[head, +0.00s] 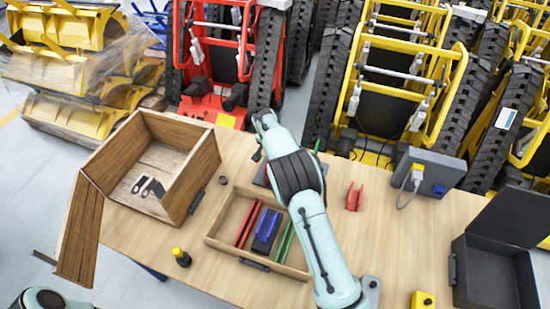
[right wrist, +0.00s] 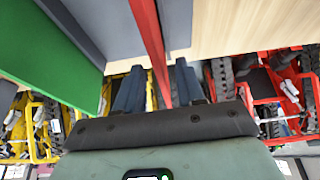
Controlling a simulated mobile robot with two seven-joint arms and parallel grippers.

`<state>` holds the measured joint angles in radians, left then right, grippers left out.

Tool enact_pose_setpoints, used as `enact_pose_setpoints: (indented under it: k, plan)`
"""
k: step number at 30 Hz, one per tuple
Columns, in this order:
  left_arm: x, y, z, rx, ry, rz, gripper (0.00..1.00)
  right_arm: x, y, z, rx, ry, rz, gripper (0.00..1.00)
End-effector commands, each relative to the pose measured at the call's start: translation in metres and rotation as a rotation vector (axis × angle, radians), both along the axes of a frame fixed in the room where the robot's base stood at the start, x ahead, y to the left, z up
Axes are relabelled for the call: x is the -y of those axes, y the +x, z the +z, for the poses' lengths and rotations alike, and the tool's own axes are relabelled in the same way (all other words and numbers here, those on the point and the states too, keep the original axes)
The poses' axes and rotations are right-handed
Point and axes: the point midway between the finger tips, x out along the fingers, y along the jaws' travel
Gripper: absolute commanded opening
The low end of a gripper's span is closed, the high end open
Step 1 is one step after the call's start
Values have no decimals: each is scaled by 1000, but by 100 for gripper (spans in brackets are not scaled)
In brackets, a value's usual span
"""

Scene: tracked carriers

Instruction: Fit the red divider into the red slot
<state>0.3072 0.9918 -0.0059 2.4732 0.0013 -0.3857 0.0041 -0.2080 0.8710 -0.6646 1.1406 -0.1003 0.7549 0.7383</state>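In the right wrist view a thin red divider (right wrist: 150,40) runs edge-on between the two fingers of my right gripper (right wrist: 160,70). A narrow gap seems to show on each side of it, so the fingers look open around it. It is beside a grey block (right wrist: 178,22) and a green panel (right wrist: 45,42). My left gripper is out of view.
The tray also holds a blue piece (head: 267,225) on a dark base and green strips (head: 286,242). A red bracket (head: 354,197) stands right of my arm. An open wooden box (head: 192,180) stands left, an open black case (head: 490,270) right.

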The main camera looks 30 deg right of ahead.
Motion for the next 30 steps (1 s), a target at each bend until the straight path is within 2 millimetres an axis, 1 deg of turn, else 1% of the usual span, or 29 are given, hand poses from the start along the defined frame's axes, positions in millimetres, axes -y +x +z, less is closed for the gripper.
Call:
enact_pose_setpoints:
  k: [1,3,7,10,16,17,18,19,20,30]
  plan:
    - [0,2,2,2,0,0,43,0,0,-10,-5,-1,0,38]
    - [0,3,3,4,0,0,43,1,1,-21,-5,0,-1,38]
    - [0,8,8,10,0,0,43,7,6,-34,0,0,-1,38]
    - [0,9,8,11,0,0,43,8,7,-38,1,1,-2,38]
    - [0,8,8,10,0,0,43,8,7,-40,-1,0,-1,38]
    - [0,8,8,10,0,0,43,8,7,-40,-1,0,-1,29]
    - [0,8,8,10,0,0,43,8,7,-40,-1,0,-1,16]
    - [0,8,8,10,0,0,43,8,7,-40,-1,0,0,6]
    - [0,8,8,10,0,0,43,8,7,-40,-1,0,0,0]
    - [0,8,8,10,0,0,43,8,7,-38,0,0,0,0]
